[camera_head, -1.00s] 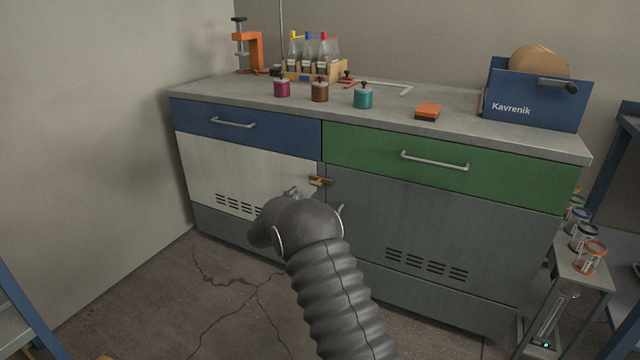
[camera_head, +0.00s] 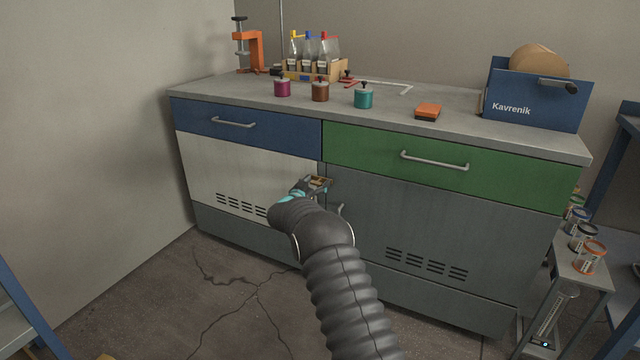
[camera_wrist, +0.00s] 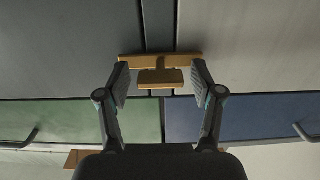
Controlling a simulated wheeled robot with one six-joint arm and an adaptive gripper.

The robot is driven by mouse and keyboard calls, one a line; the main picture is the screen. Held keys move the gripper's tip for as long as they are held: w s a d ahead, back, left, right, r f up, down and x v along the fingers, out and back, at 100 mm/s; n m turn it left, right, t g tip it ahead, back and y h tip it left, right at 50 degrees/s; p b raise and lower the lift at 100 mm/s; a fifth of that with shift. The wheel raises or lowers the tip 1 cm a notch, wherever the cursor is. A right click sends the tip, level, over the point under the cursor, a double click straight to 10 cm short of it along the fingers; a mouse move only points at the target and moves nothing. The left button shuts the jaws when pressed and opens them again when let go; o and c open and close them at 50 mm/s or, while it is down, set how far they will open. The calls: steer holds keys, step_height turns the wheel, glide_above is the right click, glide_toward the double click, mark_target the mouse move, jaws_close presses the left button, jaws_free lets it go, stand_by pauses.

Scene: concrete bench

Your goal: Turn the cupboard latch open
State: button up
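The brass-coloured latch (camera_head: 320,181) sits high on the seam between the white cupboard door (camera_head: 240,168) and the grey door (camera_head: 420,215). In the wrist view the latch (camera_wrist: 160,77) shows as a long bar lying across the seam, with a shorter block in front of it. My gripper (camera_wrist: 159,68) is open, one finger on each side of the block, with a gap visible on both sides. In the head view my gripper (camera_head: 312,187) is at the latch and partly covers it.
A blue drawer (camera_head: 250,130) and a green drawer (camera_head: 450,163) with bar handles lie just above the doors. Jars, bottles and a blue box (camera_head: 530,95) stand on the bench top. A small stand with tins (camera_head: 590,258) is at the right.

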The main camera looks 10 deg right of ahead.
steer(key=c, duration=0.9)
steer(key=shift+d+f, duration=0.1)
steer(key=shift+d, duration=0.15)
steer(key=shift+f+m+b, duration=0.1)
steer(key=shift+m+b, duration=0.2)
steer(key=shift+b, duration=0.1)
steer(key=m+b, duration=0.2)
steer(key=b, duration=0.1)
steer(key=shift+f+m, duration=0.15)
steer(key=shift+m, duration=0.25)
steer(key=m+b, duration=0.5)
steer(key=m, duration=0.1)
steer(key=shift+s+b, duration=0.1)
steer(key=shift+b, duration=0.2)
steer(key=m+b, duration=0.1)
steer(key=m, duration=0.2)
steer(key=shift+m+b, duration=0.35)
steer(key=shift+m, duration=0.05)
steer(key=m, duration=0.4)
steer(key=shift+m, duration=0.4)
